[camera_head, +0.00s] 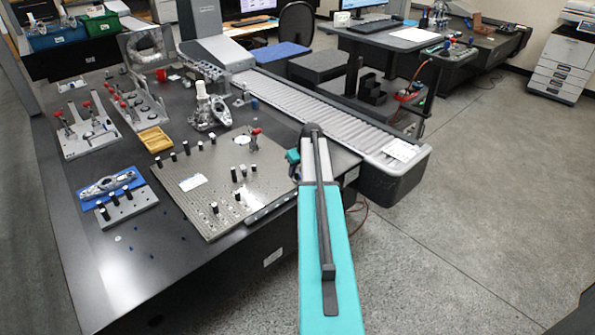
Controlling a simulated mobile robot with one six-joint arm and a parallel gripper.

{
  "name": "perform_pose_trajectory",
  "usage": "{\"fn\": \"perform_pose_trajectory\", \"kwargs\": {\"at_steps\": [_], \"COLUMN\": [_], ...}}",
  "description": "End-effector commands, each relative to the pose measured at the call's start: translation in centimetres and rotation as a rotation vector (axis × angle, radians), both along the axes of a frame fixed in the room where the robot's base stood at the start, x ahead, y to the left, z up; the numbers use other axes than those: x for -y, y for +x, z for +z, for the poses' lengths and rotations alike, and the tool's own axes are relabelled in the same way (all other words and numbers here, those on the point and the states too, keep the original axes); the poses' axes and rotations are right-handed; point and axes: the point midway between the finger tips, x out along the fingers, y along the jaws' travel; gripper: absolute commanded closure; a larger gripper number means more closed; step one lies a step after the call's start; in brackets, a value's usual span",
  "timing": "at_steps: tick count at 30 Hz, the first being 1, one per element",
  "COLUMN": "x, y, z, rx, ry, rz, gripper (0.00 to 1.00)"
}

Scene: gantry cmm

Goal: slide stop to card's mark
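A small white card (192,182) lies on the left part of a grey perforated plate (215,150) on the dark table. Any mark on it is too small to read. Several black-topped pins stand on the plate. A red-handled piece (254,138) stands near its far right edge; I cannot tell whether this is the stop. No sliding stop is clearly identifiable. A teal and grey arm-like body reaches up from the bottom centre, past the table's right edge. I make out no gripper fingers.
A yellow tray (155,139), red-handled clamp fixtures (87,134) and a blue block with a metal part (109,186) stand on the left. A ribbed rail (315,112) runs along the table's right side. Grey floor on the right is mostly clear.

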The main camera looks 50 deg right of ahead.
Motion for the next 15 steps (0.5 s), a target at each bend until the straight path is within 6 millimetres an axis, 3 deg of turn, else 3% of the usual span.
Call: {"fn": "perform_pose_trajectory", "kwargs": {"at_steps": [1,6,15], "x": [0.0,0.01,0.4], "y": [-0.01,-0.02,-0.03], "z": [0.01,0.01,-0.03], "rx": [0.0,0.0,0.0], "ry": [0.0,0.0,0.0], "rz": [0.0,0.0,-0.001], "gripper": [0.76,1.0,1.0]}}
